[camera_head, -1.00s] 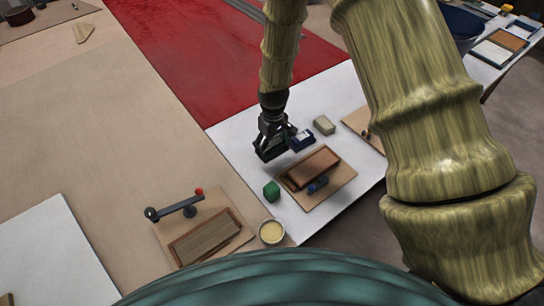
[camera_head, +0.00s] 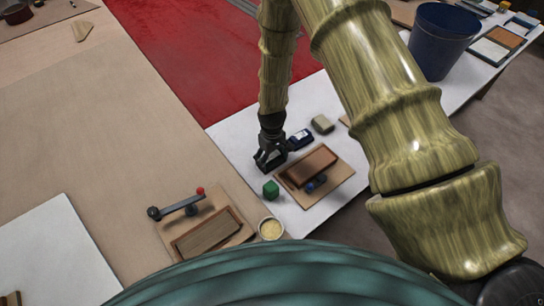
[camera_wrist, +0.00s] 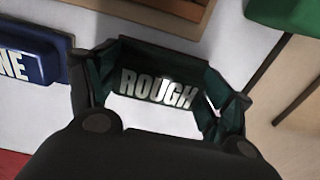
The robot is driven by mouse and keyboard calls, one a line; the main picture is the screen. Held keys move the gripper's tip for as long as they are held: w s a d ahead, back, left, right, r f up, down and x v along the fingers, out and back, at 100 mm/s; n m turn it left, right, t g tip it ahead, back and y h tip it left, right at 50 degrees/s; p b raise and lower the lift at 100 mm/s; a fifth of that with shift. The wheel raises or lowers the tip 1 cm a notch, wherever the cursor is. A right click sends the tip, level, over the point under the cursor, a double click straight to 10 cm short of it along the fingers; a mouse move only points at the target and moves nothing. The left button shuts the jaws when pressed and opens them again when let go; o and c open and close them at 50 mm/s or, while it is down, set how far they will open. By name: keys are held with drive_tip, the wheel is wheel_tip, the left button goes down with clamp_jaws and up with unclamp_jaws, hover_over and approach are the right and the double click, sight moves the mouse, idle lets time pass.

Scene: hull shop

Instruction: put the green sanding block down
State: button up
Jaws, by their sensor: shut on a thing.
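My gripper (camera_head: 270,160) is at the left part of the white table top (camera_head: 242,140), low over it. In the wrist view my gripper (camera_wrist: 158,95) is shut on a dark green sanding block (camera_wrist: 155,90) with the word ROUGH on it. In the head view the fingers mostly hide that block. Whether its underside touches the table I cannot tell.
A bright green piece (camera_head: 271,190) stands just in front of my gripper. A brown wooden box (camera_head: 308,166) sits on a board to the right. A blue bucket (camera_head: 440,45) stands far right.

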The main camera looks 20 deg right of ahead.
sight(272, 157)
drive_tip(key=shift+f, duration=0.2)
drive_tip(key=o, duration=1.2)
drive_tip(key=shift+o, duration=0.2)
drive_tip(key=shift+w+r, duration=0.1)
drive_tip(key=shift+r, duration=0.15)
wheel_tip(272, 157, up, 12)
drive_tip(key=b, duration=0.4)
